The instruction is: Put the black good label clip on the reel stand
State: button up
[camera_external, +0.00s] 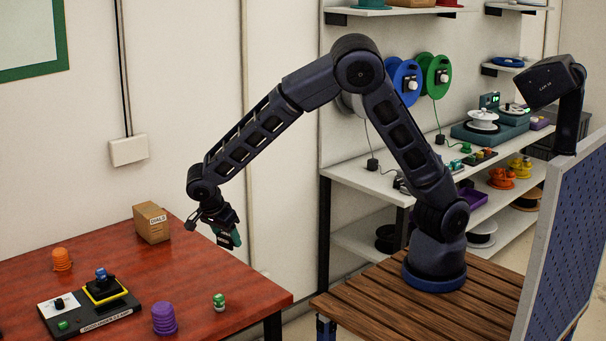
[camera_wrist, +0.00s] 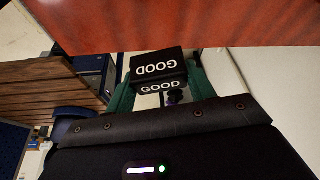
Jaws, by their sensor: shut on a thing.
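A black clip (camera_wrist: 158,58) with white GOOD lettering, upside down in the wrist view, sits between the green fingers of my gripper (camera_wrist: 160,90). My gripper is shut on it. In the external view my gripper (camera_external: 228,238) hangs above the right back part of the red table, and the clip is too small there to make out clearly. A teal stand with a white reel (camera_external: 482,122) is on the white bench behind my arm, well away from my gripper. I cannot tell for sure whether it is the reel stand.
The red table (camera_external: 215,275) holds a cardboard box (camera_external: 151,222), an orange stack (camera_external: 62,259), a purple stack (camera_external: 164,318), a small green-and-white piece (camera_external: 219,302) and a black-and-white device (camera_external: 90,305). Blue (camera_external: 404,82) and green (camera_external: 435,76) reels hang behind. A pegboard panel (camera_external: 565,245) stands at right.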

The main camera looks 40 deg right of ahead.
aim_at(233, 274)
notch_tip(233, 274, down, 10)
jog(key=shift+f, duration=0.1)
dwell(0.4)
jog(key=o, duration=1)
jog(key=shift+f, duration=0.1)
jog(key=v, duration=1)
jog(key=shift+s+a+r, duration=0.1)
jog(key=shift+a+r, duration=0.1)
jog(key=shift+r, duration=0.15)
jog(key=shift+d, duration=0.1)
